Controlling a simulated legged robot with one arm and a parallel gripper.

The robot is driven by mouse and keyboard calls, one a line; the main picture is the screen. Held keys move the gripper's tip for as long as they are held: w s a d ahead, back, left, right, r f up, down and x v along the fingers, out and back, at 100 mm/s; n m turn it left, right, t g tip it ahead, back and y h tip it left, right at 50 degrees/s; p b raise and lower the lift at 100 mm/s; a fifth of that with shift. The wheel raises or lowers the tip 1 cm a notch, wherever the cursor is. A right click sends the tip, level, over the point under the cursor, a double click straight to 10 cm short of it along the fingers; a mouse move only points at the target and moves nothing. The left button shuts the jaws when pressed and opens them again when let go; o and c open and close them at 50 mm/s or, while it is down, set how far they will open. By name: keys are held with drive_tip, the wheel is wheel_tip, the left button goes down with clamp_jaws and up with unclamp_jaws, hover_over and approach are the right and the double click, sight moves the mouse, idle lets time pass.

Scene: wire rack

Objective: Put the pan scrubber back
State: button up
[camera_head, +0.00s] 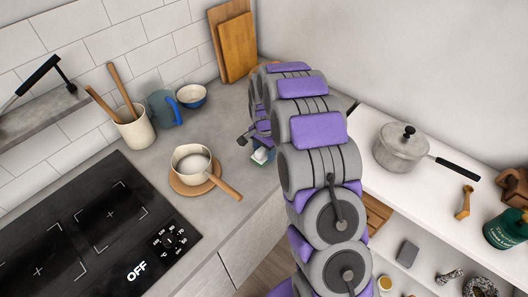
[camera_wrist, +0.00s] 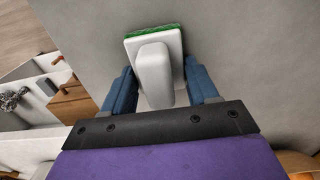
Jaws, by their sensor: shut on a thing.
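The pan scrubber (camera_wrist: 153,75) has a white body with a raised grip and a green edge at its far end. My gripper (camera_wrist: 159,68) is shut on it, with a blue finger on each side of the white grip. In the head view the scrubber (camera_head: 262,156) shows small beside my arm, near the counter's edge. My arm hides part of the gripper (camera_head: 257,142) there. I cannot tell whether the scrubber touches the grey counter (camera_head: 222,126). I cannot make out a wire rack.
A saucepan (camera_head: 192,163) sits on a round wooden board left of my arm. A utensil crock (camera_head: 134,128), blue mug (camera_head: 164,108) and bowl (camera_head: 192,96) stand by the wall. A lidded pot (camera_head: 401,147) stands on the white shelf unit at right. The hob (camera_head: 77,232) is front left.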

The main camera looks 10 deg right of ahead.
drive_tip(key=shift+a, duration=0.25)
drive_tip(key=o, duration=1.1)
drive_tip(key=shift+d, duration=0.2)
